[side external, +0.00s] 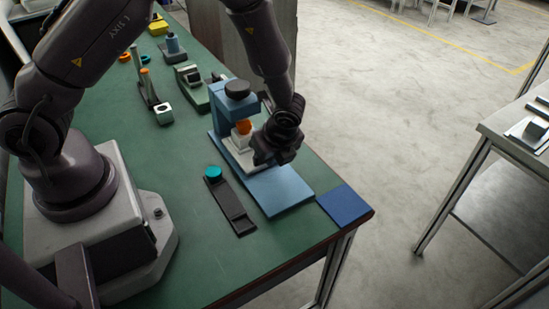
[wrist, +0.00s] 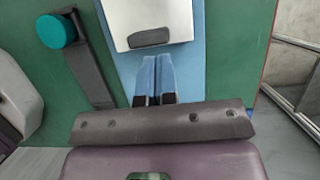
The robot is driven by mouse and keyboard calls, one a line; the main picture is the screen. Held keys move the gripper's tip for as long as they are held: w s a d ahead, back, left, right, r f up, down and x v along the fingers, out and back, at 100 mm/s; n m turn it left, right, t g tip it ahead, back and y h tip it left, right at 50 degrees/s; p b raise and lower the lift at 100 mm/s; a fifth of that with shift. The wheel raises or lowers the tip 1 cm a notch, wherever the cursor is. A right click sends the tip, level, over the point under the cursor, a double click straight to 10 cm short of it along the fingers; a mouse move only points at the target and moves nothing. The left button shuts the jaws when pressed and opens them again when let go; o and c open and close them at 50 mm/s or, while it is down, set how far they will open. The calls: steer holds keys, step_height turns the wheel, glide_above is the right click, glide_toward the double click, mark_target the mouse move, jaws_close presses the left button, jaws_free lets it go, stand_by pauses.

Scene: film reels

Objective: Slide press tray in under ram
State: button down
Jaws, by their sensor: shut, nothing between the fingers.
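The blue press (side external: 224,123) stands on the bench with a dark round knob (side external: 237,88) on top and a long blue base plate (side external: 280,190). The pale press tray (side external: 240,158) lies on the base at the press, with an orange piece (side external: 243,127) above it; my gripper partly hides this area. In the wrist view the tray (wrist: 180,15) shows as a silver plate with a dark handle (wrist: 149,37) on its near edge. My gripper (wrist: 157,60) is shut and empty, its fingertips just short of the handle. Contact cannot be told.
A dark strip with a teal knob (side external: 213,173) lies beside the base plate. A dark blue pad (side external: 345,204) lies at the bench corner. Several other fixtures, including a green one (side external: 193,96), stand farther back. Green bench top is clear in front.

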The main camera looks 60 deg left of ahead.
steer(key=d, duration=0.4)
steer(key=shift+d+r, duration=0.3)
steer(key=shift+r, duration=0.05)
steer(key=v, duration=0.9)
steer(key=s+d+f+m+y, duration=0.1)
steer(key=d+f+m+y, duration=0.1)
steer(key=d+f+y, duration=0.15)
steer(key=a+f, duration=0.2)
steer(key=a+f+n+y, duration=0.1)
steer(key=a+f, duration=0.1)
steer(key=a, duration=0.1)
steer(key=a+f+n, duration=0.1)
steer(key=a+f, duration=0.1)
steer(key=a, duration=0.1)
steer(key=shift+w+f+y, duration=0.25)
steer(key=shift+a+r, duration=0.15)
steer(key=shift+a, duration=1.1)
steer(key=shift+w+a, duration=0.1)
steer(key=shift+a, duration=0.5)
